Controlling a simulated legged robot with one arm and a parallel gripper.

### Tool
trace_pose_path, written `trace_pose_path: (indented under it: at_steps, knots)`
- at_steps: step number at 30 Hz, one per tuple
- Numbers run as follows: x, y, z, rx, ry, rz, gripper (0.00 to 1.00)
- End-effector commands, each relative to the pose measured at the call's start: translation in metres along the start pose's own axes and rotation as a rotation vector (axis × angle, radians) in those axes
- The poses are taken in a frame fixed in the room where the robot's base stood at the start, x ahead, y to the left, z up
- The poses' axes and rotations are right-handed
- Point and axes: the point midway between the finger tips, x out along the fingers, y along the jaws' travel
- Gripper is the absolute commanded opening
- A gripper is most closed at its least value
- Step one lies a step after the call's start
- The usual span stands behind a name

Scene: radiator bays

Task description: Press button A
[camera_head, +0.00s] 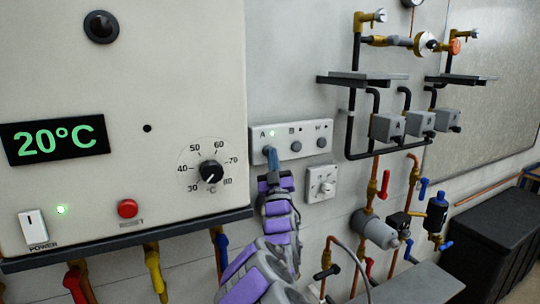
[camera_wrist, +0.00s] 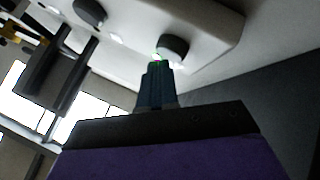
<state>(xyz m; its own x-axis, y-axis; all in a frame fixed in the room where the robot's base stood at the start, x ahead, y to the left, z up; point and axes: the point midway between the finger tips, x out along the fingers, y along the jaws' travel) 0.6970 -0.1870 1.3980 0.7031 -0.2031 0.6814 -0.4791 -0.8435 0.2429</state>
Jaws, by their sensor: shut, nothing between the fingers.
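A light grey wall panel (camera_head: 283,152) carries three round buttons under the labels A, B and W. A small green light (camera_head: 272,133) is lit beside the A. My gripper (camera_head: 272,155) is shut and empty, with its blue fingertips in front of the spot under the A, hiding button A in the head view. In the wrist view the fingertips (camera_wrist: 156,68) reach up to a dark round button, apparently button A (camera_wrist: 173,48), close to the panel's end. A green glow shows at the tips. I cannot tell whether they touch the button or how far it is pressed.
Buttons B (camera_head: 296,147) and W (camera_head: 322,143) are just right of my gripper. A dial box (camera_head: 322,184) sits below the panel. A large control unit (camera_head: 120,150) reading 20°C stands at the left. Pipes and valves (camera_head: 375,230) fill the right.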

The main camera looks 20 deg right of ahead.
Motion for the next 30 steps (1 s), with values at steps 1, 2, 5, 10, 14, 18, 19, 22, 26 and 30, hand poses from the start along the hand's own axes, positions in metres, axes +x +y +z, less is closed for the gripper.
trace_pose_path:
  at_steps: [1,2,5,10,14,18,19,22,26,30]
  knots:
    - [0.0,0.0,0.0,0.0,0.0,-0.001,0.0]
    - [0.0,0.0,0.0,0.0,-0.001,-0.001,0.0]
    - [0.0,0.0,0.0,0.0,-0.001,-0.001,0.0]
    - [-0.007,0.004,-0.004,-0.003,-0.001,-0.002,0.0]
    - [-0.017,0.01,-0.008,-0.004,-0.004,-0.003,0.0]
    - [-0.025,0.016,-0.017,-0.003,0.0,-0.002,0.0]
    - [-0.027,0.018,-0.018,-0.003,0.001,-0.001,0.0]
    - [-0.033,0.023,-0.022,-0.003,0.001,-0.001,0.0]
    - [-0.04,0.027,-0.027,-0.001,0.0,-0.002,0.0]
    - [-0.043,0.03,-0.029,0.0,-0.002,-0.001,0.0]
